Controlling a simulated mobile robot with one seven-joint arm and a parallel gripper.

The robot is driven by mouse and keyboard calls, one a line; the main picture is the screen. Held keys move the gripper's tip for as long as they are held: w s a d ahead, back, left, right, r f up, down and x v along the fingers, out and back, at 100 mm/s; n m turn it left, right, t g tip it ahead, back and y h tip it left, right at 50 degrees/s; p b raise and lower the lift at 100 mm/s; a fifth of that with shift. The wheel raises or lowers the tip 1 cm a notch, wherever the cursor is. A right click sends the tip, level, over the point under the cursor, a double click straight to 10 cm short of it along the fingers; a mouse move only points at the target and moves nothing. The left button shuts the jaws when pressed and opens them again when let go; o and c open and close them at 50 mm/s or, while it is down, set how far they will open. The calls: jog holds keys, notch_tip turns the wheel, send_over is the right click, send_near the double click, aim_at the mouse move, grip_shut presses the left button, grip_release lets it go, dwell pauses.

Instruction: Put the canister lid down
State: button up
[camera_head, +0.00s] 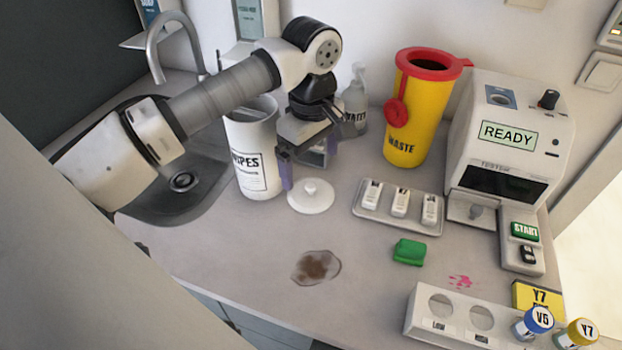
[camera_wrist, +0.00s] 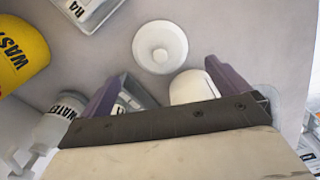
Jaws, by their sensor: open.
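The canister lid (camera_head: 311,196), a white disc with a round knob, lies flat on the counter, knob up, just right of the wipes canister (camera_head: 256,160). The lid also shows whole in the wrist view (camera_wrist: 160,47), beyond my fingertips and apart from them. My gripper (camera_head: 310,162) is open and empty, with its purple fingers spread behind and above the lid. The fingers also show in the wrist view (camera_wrist: 166,78).
A yellow waste bin (camera_head: 408,125) and a pump bottle (camera_head: 355,105) stand behind. A tray (camera_head: 398,222) with white cassettes lies right of the lid. A brown spill (camera_head: 317,267), green block (camera_head: 409,252) and tube rack (camera_head: 455,312) lie nearer. The sink (camera_head: 185,190) is left.

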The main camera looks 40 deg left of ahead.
aim_at(311, 185)
jog(key=shift+r+b, duration=0.3)
jog(key=shift+r, duration=2.45)
